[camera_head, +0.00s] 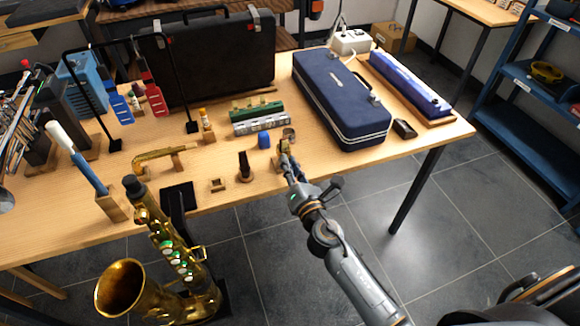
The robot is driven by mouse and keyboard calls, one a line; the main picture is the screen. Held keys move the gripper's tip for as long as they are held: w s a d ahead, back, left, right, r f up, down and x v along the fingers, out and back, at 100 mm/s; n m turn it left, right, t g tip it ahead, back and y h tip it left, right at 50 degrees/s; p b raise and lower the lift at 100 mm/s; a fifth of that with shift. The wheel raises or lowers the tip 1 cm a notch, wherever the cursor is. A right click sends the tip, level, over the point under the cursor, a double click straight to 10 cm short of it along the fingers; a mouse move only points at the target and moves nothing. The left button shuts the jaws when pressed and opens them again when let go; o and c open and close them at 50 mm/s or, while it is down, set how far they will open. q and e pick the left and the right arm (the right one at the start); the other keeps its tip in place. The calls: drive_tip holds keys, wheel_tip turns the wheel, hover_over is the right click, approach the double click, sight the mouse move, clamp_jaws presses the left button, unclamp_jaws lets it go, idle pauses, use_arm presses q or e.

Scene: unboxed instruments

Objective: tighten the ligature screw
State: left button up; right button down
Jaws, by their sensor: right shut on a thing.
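My right gripper (284,149) reaches in from the lower right to the table's front edge. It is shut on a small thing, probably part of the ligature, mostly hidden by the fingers. The ligature screw cannot be made out. My left gripper is not in view.
Behind are a green-and-silver harmonica-like pair (260,122), a navy case (340,98) and a black case (220,60). A small dark object (404,129) lies at right. The table's front right is fairly clear.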

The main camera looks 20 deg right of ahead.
drive_tip(key=m, duration=0.3)
drive_tip(key=shift+f+m+b, duration=0.1)
drive_tip(key=shift+m+b, duration=0.2)
drive_tip(key=shift+b, duration=0.05)
drive_tip(key=m, duration=0.3)
drive_tip(key=shift+m, duration=0.4)
drive_tip(key=m, duration=0.3)
drive_tip(key=shift+m, duration=1.6)
drive_tip(key=c, duration=1.3)
unclamp_jaws()
drive_tip(key=shift+r, duration=0.2)
